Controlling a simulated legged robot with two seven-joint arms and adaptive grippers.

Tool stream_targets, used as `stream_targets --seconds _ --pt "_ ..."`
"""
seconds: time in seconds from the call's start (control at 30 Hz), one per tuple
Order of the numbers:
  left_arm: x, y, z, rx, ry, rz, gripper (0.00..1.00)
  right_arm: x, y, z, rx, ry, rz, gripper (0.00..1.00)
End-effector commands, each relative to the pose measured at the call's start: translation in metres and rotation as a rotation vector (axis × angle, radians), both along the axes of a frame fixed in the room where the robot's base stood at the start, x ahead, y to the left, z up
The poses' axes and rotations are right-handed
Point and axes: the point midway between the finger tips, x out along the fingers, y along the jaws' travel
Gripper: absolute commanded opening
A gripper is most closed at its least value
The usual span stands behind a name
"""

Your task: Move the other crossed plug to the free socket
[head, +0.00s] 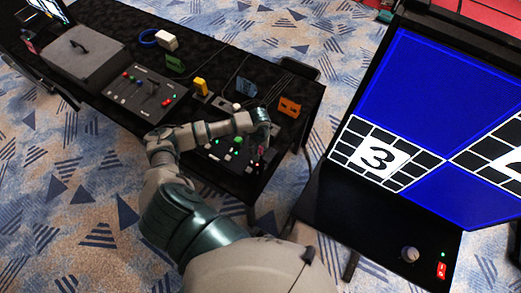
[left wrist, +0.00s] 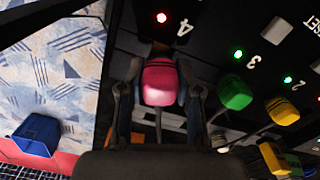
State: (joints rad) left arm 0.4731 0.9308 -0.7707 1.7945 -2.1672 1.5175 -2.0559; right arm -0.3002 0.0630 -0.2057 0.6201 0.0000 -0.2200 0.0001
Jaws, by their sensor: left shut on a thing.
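My left gripper (left wrist: 160,98) is shut on a pink plug (left wrist: 160,80) at position 4 of the black socket panel (left wrist: 215,60). A red light (left wrist: 161,17) glows beside the number 4. Whether the plug is seated in the socket is hidden. A green plug (left wrist: 235,92) sits at position 3 and a yellow plug (left wrist: 282,111) at position 2, each with a green light. In the head view my left gripper (head: 262,137) is over the panel at the table's near right end, and the green plug (head: 238,141) shows there. The right gripper is not in view.
The black table (head: 215,48) also holds a grey case (head: 82,57), a control box (head: 146,95), cables and small coloured holders, including an orange one (head: 289,106). A tilted video wall panel (head: 430,110) stands to the right. Patterned carpet lies around the table.

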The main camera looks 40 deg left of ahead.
Motion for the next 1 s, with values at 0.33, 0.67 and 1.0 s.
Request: stream_targets --seconds 0.33,0.67,1.0 --pt "0.0 0.007 -0.002 0.0 -0.001 0.0 0.01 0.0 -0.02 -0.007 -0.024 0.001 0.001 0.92" --pt "0.0 0.022 -0.007 -0.007 -0.001 0.0 0.01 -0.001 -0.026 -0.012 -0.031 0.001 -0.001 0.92" --pt "0.0 0.024 -0.007 0.0 -0.001 -0.001 0.01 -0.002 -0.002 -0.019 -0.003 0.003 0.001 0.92"
